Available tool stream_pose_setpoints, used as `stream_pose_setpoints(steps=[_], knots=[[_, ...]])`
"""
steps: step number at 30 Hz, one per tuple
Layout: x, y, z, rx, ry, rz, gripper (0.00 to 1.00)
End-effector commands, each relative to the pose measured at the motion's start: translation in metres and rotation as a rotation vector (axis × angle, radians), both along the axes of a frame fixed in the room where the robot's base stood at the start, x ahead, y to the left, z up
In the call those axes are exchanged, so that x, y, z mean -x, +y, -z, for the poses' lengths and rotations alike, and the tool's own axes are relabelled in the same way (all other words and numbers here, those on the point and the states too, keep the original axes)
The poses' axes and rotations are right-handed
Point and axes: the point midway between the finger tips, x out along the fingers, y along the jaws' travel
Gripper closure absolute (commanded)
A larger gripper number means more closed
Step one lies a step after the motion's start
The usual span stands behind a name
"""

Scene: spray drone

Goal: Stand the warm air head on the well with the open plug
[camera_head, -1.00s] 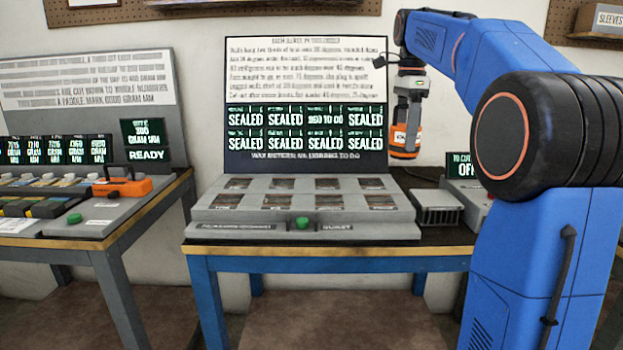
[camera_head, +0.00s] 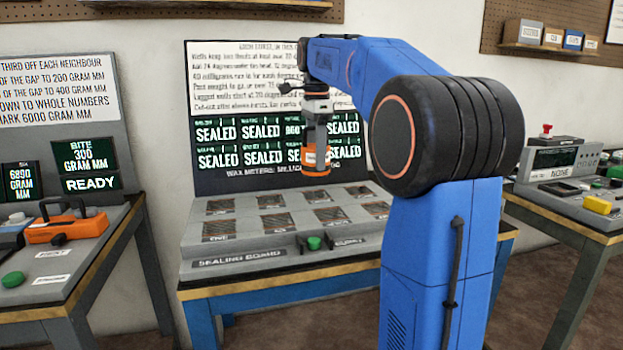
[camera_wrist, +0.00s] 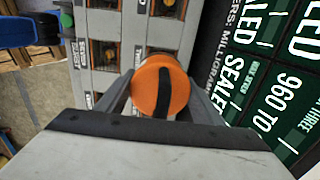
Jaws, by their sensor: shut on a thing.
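The warm air head is an orange and dark cylinder (camera_head: 316,158) held upright below my wrist; its round orange top with a dark band shows in the wrist view (camera_wrist: 160,88). My gripper (camera_head: 315,120) is shut on it, with a finger on each side in the wrist view. It hangs above the back of the grey sealing board (camera_head: 240,266), apart from it. The board has two rows of grated wells, such as a front one (camera_head: 222,231). The display (camera_head: 218,133) behind reads SEALED on several panels; one panel starting "960 TO" (camera_wrist: 285,90) is partly hidden by my arm in the head view.
A left bench holds an orange tool (camera_head: 68,227) and a READY display. A right bench carries a grey device (camera_head: 553,163) and a yellow block (camera_head: 597,204). Bare floor lies between benches.

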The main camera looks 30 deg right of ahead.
Motion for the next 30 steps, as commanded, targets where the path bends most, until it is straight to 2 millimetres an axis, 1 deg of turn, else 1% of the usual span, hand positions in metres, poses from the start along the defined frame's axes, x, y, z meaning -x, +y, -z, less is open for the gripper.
stream_pose_setpoints(steps=[1, 3, 8, 11, 15, 17, 29, 30], knots=[[0.001, 0.000, 0.006, 0.000, 0.001, 0.000, 0.78], [0.000, 0.000, 0.011, 0.000, 0.000, 0.000, 0.78], [0.000, 0.000, 0.019, 0.000, 0.000, 0.000, 0.78], [0.000, 0.000, 0.029, 0.000, 0.001, 0.000, 0.78], [0.000, 0.000, 0.048, -0.001, 0.002, 0.000, 0.78], [0.000, 0.000, 0.054, 0.000, 0.000, 0.000, 0.78], [0.000, 0.000, 0.059, 0.000, 0.000, 0.000, 0.78], [0.000, 0.000, 0.059, 0.000, 0.000, 0.000, 0.32]])
